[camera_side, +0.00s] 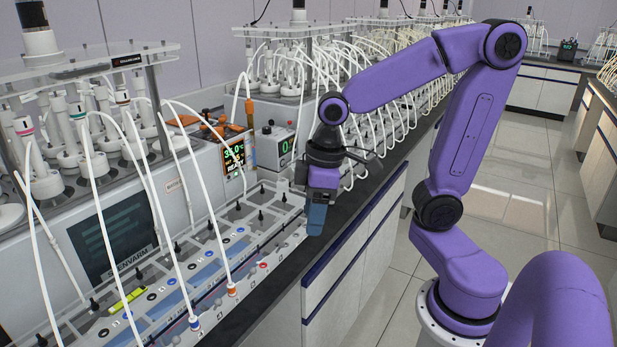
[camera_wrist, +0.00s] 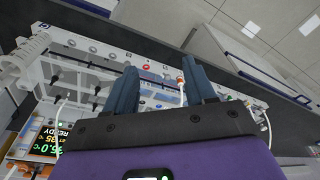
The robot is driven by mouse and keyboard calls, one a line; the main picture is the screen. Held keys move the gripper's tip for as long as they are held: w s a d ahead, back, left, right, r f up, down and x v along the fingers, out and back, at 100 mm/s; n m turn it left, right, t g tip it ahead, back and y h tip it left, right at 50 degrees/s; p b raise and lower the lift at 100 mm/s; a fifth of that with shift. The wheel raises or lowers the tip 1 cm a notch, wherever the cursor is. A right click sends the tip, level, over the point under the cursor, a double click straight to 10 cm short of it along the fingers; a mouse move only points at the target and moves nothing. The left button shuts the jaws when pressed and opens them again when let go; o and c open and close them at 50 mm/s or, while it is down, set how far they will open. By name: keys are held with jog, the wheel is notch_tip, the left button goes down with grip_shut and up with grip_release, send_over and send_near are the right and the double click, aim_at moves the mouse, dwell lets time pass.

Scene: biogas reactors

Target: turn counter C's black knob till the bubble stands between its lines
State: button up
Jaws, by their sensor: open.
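The long pale counter unit (camera_side: 215,302) lies along the bench front in the side view, with blue inset panels and several small black knobs, one at its near end (camera_side: 94,305). A yellow-green bubble vial (camera_side: 127,299) lies near that end; its bubble and lines are too small to read. I cannot tell which section is counter C. My gripper (camera_side: 317,222) is open and empty, pointing down by the unit's far front corner, well away from the vial. In the wrist view my open fingers (camera_wrist: 162,88) spread over the unit (camera_wrist: 150,70), with a black knob (camera_wrist: 97,90) beside the left finger.
White tubes (camera_side: 208,205) arch down to the unit, one ending in an orange-red fitting (camera_side: 232,290). A bath with a dark screen (camera_side: 115,240) stands behind. An orange heater with a lit display (camera_side: 233,160) stands further along. The dark bench edge and aisle floor (camera_side: 385,305) are clear.

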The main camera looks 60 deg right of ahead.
jog(key=w+d+r+m+t, duration=0.1)
jog(key=w+d+r+m, duration=0.15)
jog(key=w+d, duration=0.25)
jog(key=w+d+r+m+t, duration=0.1)
jog(key=w+d+m, duration=0.2)
jog(key=w+d, duration=0.25)
jog(key=d+r+m+t+h, duration=0.1)
jog(key=d+r+m, duration=0.1)
jog(key=d, duration=0.5)
jog(key=d+r+m+h, duration=0.1)
jog(key=d+m, duration=0.2)
jog(key=d, duration=0.3)
jog(key=x, duration=1.1)
jog(key=d+x, duration=0.1)
jog(key=x, duration=0.5)
jog(key=shift+w, duration=0.45)
grip_shut()
